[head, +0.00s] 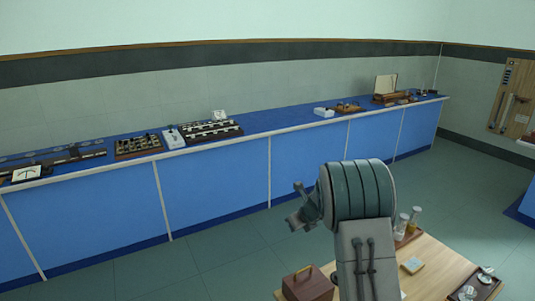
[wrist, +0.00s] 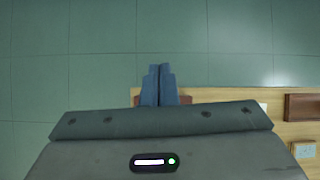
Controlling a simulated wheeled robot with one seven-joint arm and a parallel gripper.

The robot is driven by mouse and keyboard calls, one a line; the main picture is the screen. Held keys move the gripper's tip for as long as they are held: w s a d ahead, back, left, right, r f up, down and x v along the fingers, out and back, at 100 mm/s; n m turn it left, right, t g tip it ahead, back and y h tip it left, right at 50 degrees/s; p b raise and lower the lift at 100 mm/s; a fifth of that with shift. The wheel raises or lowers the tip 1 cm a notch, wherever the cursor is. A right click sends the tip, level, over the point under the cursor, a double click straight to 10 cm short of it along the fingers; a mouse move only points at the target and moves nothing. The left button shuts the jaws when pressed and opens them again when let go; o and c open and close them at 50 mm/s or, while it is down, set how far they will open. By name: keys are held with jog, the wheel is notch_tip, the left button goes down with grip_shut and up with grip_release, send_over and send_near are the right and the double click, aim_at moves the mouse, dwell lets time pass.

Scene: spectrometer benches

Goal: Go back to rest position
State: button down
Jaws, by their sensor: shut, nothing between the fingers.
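My gripper (wrist: 159,70) shows in the wrist view as two blue-grey fingers pressed together, with nothing between them. It is above the green tiled floor, close to the edge of a wooden table (wrist: 230,97). In the head view my arm rises in front of the wooden table (head: 428,283), bends at a ribbed green joint, and my gripper (head: 297,206) sticks out to the left of that joint. The fingertips are small in that view.
A long blue bench (head: 215,195) with instruments runs along the wall. Green floor (head: 190,265) lies clear between bench and table. A tool board (head: 513,97) hangs at right.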

jog(key=s+a+r+n+g+b, duration=0.1)
jog(key=s+r+n+b, duration=0.1)
jog(key=s+r+n, duration=0.55)
jog(key=s+a+r+n+g+b, duration=0.1)
jog(key=s+r+n, duration=0.3)
jog(key=s+n, duration=0.6)
jog(key=s+d+n+h+b, duration=0.1)
jog(key=s+d+n, duration=0.1)
jog(key=s+n, duration=0.4)
jog(key=s+d+f+n+h+b, duration=0.1)
jog(key=s+n, duration=0.5)
jog(key=s, duration=1.1)
jog(key=shift+s+d+f+h+b, duration=0.25)
jog(key=shift+d+h+b, duration=0.1)
jog(key=shift+d+h, duration=0.3)
